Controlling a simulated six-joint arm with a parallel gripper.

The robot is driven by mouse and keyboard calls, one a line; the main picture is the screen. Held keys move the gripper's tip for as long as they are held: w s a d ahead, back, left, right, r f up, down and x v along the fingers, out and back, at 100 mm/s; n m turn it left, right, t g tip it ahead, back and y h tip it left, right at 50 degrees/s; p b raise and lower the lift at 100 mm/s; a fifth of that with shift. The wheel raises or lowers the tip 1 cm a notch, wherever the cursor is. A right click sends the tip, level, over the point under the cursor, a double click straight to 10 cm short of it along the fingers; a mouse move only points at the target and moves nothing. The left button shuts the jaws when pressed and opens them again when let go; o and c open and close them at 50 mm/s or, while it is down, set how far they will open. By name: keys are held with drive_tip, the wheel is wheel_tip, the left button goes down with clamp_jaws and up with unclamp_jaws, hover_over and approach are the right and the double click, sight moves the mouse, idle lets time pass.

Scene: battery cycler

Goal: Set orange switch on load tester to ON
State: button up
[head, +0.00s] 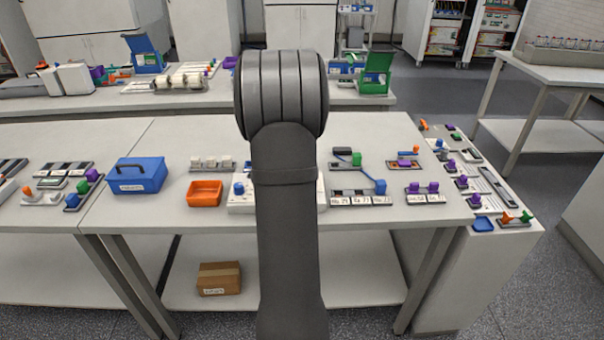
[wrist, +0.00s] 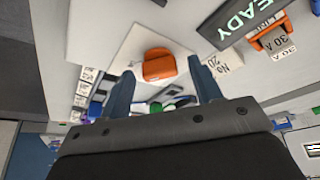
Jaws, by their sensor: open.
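In the wrist view, an orange block-like part (wrist: 159,64) sits on a white plate (wrist: 135,42). It looks like a switch knob, but its setting is not readable. My gripper (wrist: 161,68) is open, with one finger on each side of this part in the picture. I see no clear contact with it. A second orange part (wrist: 270,30) sits beside a dark display reading "READY" (wrist: 240,18), near "30 A" labels. I cannot tell from the lettering which unit is the load tester. In the head view my arm hides the middle of the bench, and my gripper is not visible.
In the head view, a blue box (head: 137,176) and an orange tray (head: 205,193) stand left of my arm. Right of it are a blue-levered unit (head: 358,184) and purple knobs (head: 422,188). A side bench (head: 525,236) with several switches stands farther right.

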drive_tip(key=v, duration=1.7)
drive_tip(key=shift+a, duration=0.15)
drive_tip(key=x, duration=1.7)
drive_tip(key=shift+d+f, duration=0.2)
drive_tip(key=shift+d, duration=0.05)
drive_tip(key=shift+r+n, duration=0.2)
drive_tip(key=shift+n, duration=0.5)
drive_tip(key=shift+d+n+t+y, duration=0.1)
drive_tip(key=shift+n+t+y, duration=0.4)
drive_tip(key=shift+n, duration=1.15)
drive_tip(key=shift+d+n+t+y, duration=0.1)
drive_tip(key=shift+n+y, duration=0.8)
drive_tip(key=shift+n, duration=0.75)
drive_tip(key=shift+d+n+y, duration=0.1)
drive_tip(key=shift+n+y, duration=0.6)
drive_tip(key=shift+n, duration=1.2)
drive_tip(key=shift+d+n+g+y, duration=0.1)
drive_tip(key=shift+n+g+y, duration=0.5)
drive_tip(key=shift+n, duration=1.5)
